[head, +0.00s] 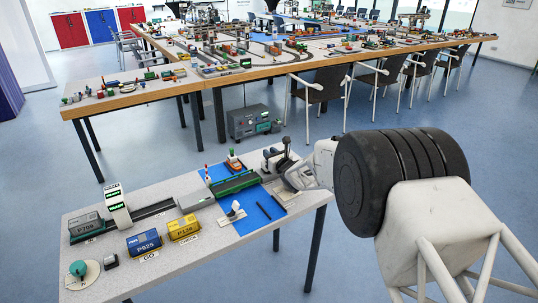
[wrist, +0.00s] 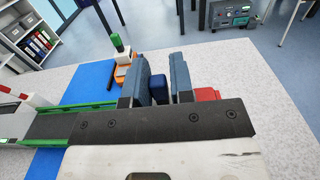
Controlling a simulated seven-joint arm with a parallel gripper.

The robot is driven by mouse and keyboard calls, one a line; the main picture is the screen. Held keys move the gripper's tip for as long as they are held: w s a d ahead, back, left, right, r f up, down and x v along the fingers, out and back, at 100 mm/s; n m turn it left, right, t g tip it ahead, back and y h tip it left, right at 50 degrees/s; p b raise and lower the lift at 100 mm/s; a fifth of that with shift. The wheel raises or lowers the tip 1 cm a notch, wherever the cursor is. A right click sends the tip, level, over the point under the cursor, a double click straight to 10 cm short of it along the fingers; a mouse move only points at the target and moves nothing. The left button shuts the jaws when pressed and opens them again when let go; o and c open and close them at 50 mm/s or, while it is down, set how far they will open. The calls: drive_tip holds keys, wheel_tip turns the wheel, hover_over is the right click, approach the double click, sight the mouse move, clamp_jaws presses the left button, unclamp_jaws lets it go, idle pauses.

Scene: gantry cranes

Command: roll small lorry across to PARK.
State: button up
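My gripper (head: 287,172) is low over the right end of the near table. In the wrist view its two blue-grey fingers (wrist: 160,82) stand apart. A small dark blue block-like thing (wrist: 157,89) shows between them, and a red piece (wrist: 207,94) is just right of the right finger. These may be parts of the small lorry, but I cannot tell. Whether the fingers touch the blue thing is unclear. The black gripper plate hides what lies below. No PARK label is legible; a small white label (head: 286,195) lies by my gripper.
A blue strip (head: 250,215) with a green bridge (head: 236,183) crosses the near table. An orange boat (head: 234,163) lies at its back. Left are a grey P705 block (head: 85,224), blue P925 block (head: 144,241), yellow P136 block (head: 184,227) and green-white tower (head: 117,207).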

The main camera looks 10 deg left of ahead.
drive_tip(key=o, duration=0.4)
drive_tip(key=shift+w+d, duration=0.1)
drive_tip(key=v, duration=0.7)
drive_tip(key=shift+s+d, duration=0.3)
drive_tip(key=shift+d+r, duration=0.1)
drive_tip(key=shift+r, duration=0.05)
idle(0.4)
